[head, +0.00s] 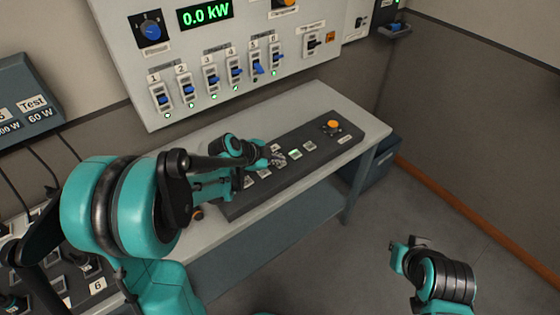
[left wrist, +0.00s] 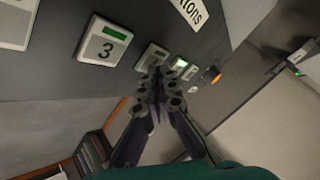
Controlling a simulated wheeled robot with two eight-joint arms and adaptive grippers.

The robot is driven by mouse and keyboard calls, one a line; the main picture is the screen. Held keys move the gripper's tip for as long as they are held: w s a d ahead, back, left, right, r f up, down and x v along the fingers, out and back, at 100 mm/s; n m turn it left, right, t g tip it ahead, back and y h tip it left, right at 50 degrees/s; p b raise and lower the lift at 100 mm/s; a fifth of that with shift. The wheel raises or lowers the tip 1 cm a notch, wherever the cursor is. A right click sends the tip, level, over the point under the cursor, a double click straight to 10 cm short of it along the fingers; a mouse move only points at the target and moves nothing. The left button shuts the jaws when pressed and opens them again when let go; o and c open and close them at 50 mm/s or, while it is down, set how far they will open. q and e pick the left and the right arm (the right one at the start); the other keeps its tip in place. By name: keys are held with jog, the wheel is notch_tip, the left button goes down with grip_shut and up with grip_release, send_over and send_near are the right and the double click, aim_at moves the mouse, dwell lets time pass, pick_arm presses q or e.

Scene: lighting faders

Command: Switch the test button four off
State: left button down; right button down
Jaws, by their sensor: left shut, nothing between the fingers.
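The dark test console (head: 235,208) lies on the bench with a row of square buttons. In the left wrist view, the button marked 3 (left wrist: 105,42) has a dull green window. The button after it (left wrist: 152,54), by its place button four, also looks dull green, and my fingers hide its number. My left gripper (head: 278,158) is shut and empty at button four; contact cannot be told. It also shows in the left wrist view (left wrist: 160,84). My right gripper (head: 405,250) is away from the bench.
An orange knob (head: 333,125) stands at the console's far end. The wall panel (head: 125,75) above carries several numbered blue switches and a green 0.0 kW display (head: 205,13). A grey Test box (head: 35,115) is at left.

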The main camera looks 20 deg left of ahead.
pick_arm(q)
jog(key=shift+r, duration=0.1)
notch_tip(320, 180, up, 6)
jog(key=p, duration=0.4)
jog(key=shift+p, duration=0.4)
jog(key=s+r+n+y, duration=0.2)
jog(key=s+n, duration=0.5)
jog(key=s, duration=0.5)
jog(key=s+r+n+y, duration=0.2)
jog(key=s+n, duration=0.6)
jog(key=s, duration=0.4)
jog(key=shift+r+g+y, duration=0.15)
jog(key=shift+g+y, duration=0.15)
jog(key=shift+y, duration=0.1)
jog(key=shift+s+a, duration=0.1)
